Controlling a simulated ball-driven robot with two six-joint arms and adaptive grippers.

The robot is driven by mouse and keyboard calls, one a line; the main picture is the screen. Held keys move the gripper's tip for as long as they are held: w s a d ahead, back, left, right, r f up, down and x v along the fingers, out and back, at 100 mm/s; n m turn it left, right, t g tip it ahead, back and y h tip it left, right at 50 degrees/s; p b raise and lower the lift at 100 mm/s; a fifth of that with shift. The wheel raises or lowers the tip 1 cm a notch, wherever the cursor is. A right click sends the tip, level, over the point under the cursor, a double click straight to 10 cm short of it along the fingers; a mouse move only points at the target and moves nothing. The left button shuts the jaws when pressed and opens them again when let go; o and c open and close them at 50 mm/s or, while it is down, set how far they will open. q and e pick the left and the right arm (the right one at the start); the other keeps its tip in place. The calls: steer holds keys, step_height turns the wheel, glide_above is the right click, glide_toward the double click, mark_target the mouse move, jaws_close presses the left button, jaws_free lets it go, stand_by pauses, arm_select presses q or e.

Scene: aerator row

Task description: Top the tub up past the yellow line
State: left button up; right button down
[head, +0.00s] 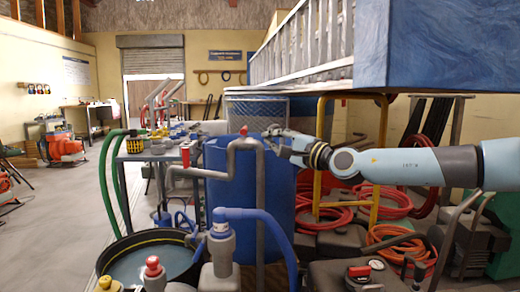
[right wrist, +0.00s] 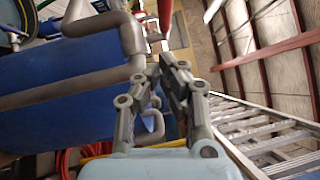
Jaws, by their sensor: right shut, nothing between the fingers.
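The black tub (head: 120,244) stands on the floor at the lower left in the head view. Water shows inside it, and a thin yellow line runs around its inner wall near the rim. The water surface looks below that line. A grey bent pipe (head: 232,160) rises in front of the blue barrel (head: 218,190), with a small red knob (head: 244,130) on top. My right gripper (head: 272,142) is shut and empty, just right of the pipe top. Its fingers (right wrist: 162,72) show beside the pipe in the right wrist view; contact is unclear. My left gripper is out of view.
A blue hose (head: 262,222) curves from a grey fitting (head: 221,240) beside the tub. A red-capped fitting (head: 153,266) stands in front.

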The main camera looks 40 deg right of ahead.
mark_target(245, 130)
steer(key=shift+w+a+r+p, duration=0.25)
steer(key=shift+w+a+p, duration=0.1)
steer(key=shift+w+a, duration=0.25)
steer(key=shift+w+a+r+p, duration=0.2)
steer(key=shift+w+a+p, duration=0.15)
steer(key=shift+w+a, duration=0.25)
steer(key=shift+s, duration=0.1)
